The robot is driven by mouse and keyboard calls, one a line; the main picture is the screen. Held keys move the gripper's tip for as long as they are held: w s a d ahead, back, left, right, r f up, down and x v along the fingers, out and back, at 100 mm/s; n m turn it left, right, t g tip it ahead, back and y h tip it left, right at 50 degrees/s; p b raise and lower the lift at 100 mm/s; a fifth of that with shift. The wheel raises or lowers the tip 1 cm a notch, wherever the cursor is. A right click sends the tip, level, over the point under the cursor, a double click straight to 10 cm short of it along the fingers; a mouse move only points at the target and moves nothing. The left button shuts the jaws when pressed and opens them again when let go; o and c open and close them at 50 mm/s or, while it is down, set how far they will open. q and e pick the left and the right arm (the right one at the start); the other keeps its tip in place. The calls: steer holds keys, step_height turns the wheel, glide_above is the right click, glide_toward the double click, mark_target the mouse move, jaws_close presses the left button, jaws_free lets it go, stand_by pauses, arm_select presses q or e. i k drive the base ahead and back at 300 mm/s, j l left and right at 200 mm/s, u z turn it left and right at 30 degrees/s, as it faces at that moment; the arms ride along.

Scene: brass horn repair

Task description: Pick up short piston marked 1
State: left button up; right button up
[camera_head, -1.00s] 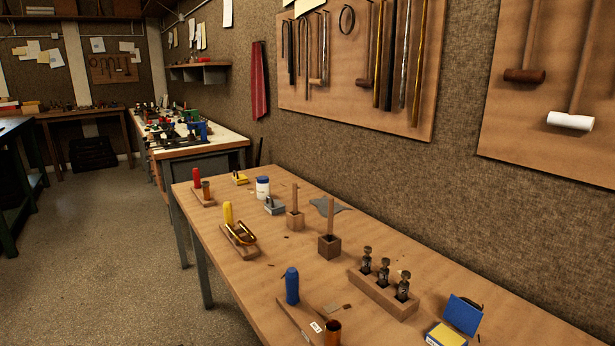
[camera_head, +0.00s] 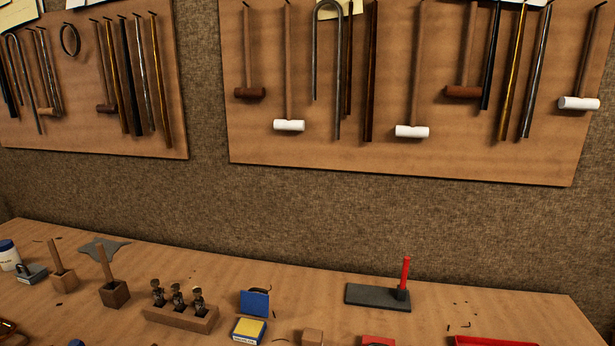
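Several dark metal pistons stand upright in a wooden block (camera_head: 182,319) on the bench, at the lower left of the head view: a left piston (camera_head: 158,292), a middle piston (camera_head: 177,295) and a right piston (camera_head: 198,298). They look alike from here, and no number can be read on any of them, so I cannot tell which is marked 1. Neither of my grippers is in view.
The wooden bench (camera_head: 300,285) runs along the wall. Near the pistons are a wooden block with a peg (camera_head: 115,294), a blue box (camera_head: 255,303) and a yellow-topped box (camera_head: 249,330). A dark plate (camera_head: 377,297) with a red upright lies further right. Tool boards hang above.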

mark_target(178, 299)
steer(key=u, duration=1.25)
steer(key=z, duration=0.4)
steer(key=i+j+z, duration=0.15)
steer(key=j+z, duration=0.35)
steer(key=j, duration=0.15)
steer(key=i+j+z, duration=0.1)
steer(key=j+z, duration=0.35)
steer(key=j, duration=0.2)
